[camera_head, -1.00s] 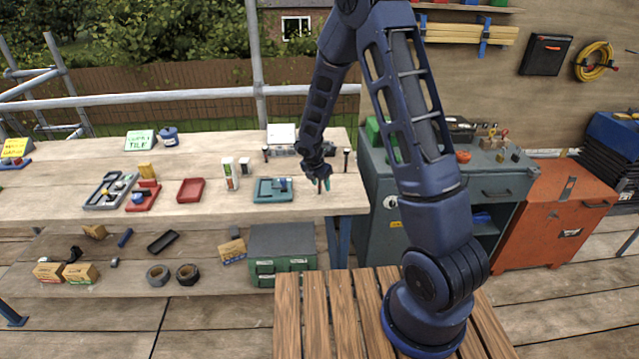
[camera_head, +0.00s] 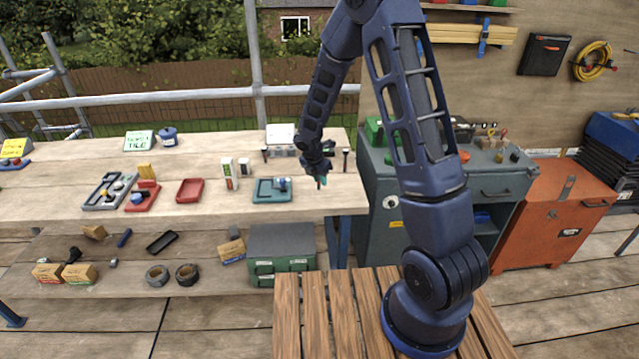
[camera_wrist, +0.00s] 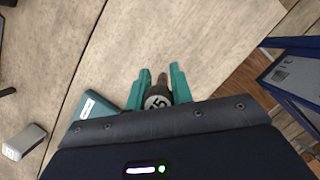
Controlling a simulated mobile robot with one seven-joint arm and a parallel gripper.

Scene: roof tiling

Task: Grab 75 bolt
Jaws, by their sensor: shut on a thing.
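The bolt (camera_wrist: 157,102) shows in the wrist view between my teal fingers, its round pale head marked 75 facing the camera and its dark shank pointing away. My gripper (camera_wrist: 161,76) is shut on it; it also shows in the head view (camera_head: 321,182), low over the right end of the wooden bench (camera_head: 225,213). In the head view the bolt is too small and too covered to make out clearly. I cannot tell whether its tip touches the bench.
A teal tray (camera_head: 262,196) lies just left of my gripper, with red trays (camera_head: 189,190) further left. A rack with dark posts (camera_head: 346,158) stands behind. The bench ends just to the right, before a grey cabinet (camera_head: 385,235).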

